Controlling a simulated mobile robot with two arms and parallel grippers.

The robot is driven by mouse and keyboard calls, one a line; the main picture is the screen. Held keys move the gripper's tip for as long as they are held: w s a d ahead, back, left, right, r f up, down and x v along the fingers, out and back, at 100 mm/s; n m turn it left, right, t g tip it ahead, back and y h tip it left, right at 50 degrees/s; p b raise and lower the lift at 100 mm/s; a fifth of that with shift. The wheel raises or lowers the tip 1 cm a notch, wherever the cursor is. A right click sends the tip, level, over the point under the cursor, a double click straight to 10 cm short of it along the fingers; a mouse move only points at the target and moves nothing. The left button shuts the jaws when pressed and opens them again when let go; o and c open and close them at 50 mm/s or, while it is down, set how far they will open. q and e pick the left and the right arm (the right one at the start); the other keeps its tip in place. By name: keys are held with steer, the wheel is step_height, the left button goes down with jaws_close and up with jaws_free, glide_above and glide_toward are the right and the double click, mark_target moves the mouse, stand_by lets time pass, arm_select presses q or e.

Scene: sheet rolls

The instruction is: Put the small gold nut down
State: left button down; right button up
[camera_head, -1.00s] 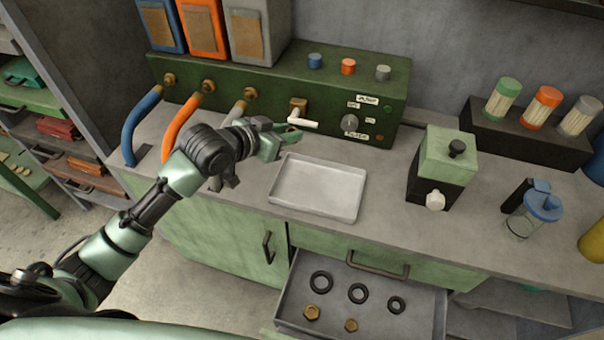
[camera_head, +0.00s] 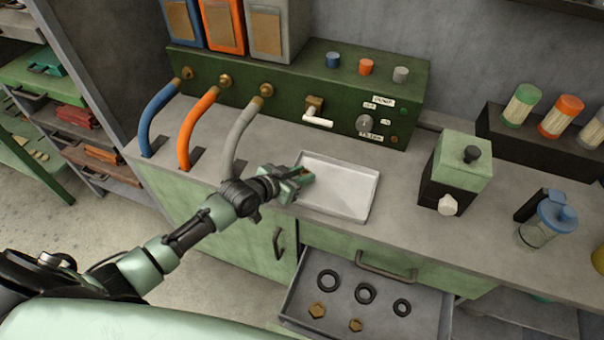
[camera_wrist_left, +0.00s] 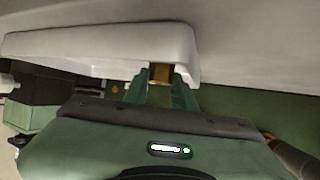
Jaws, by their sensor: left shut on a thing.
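My left gripper (camera_head: 306,176) is shut on the small gold nut (camera_wrist_left: 160,73), which shows between the fingertips in the left wrist view. In the head view the nut is a tiny brownish patch, mostly hidden by the fingers. The gripper is at the left edge of the white tray (camera_head: 345,190) on the counter. The tray also shows close to the fingertips in the left wrist view (camera_wrist_left: 90,46). I cannot tell whether the nut touches the tray. The visible part of the tray is empty. My right gripper is not in view.
An open drawer (camera_head: 425,325) below holds three black rings and two gold nuts (camera_head: 317,310). A tap with a white handle (camera_head: 318,121) sticks out behind the tray. A green-and-black box (camera_head: 458,165) stands to the right. Three hoses (camera_head: 198,128) stand at left.

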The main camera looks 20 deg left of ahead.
arm_select(q)
steer(key=c, duration=1.4)
jaws_free()
steer(key=shift+c, duration=0.2)
steer(key=shift+s+r, duration=0.15)
steer(key=v, duration=1.1)
steer(key=shift+s+a+r, duration=0.15)
steer(key=shift+s+a, duration=0.05)
steer(key=shift+s, duration=0.1)
